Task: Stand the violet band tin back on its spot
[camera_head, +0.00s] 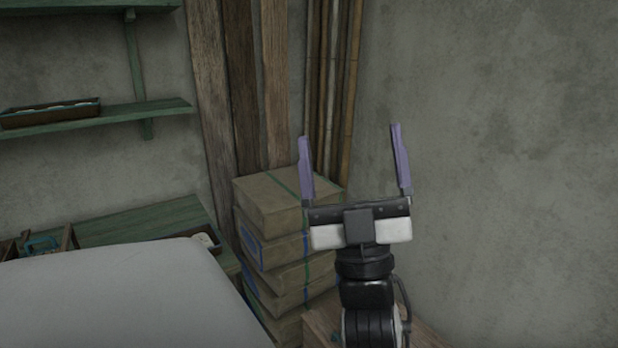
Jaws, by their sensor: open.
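My gripper (350,150) is raised in the right half of the head view. Its two violet fingers stand wide apart, pointing up, with nothing between them. Behind it are a stack of boxes and the bare wall. I see no violet band tin in this view, and I cannot pick out its spot.
Stacked brown boxes (270,200) stand in the corner, left of my gripper. Wooden planks (240,80) and thin poles (333,80) lean behind them. A green shelf (110,115) holds a dark tray (50,113). A pale surface (120,295) fills the lower left. The right wall is bare.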

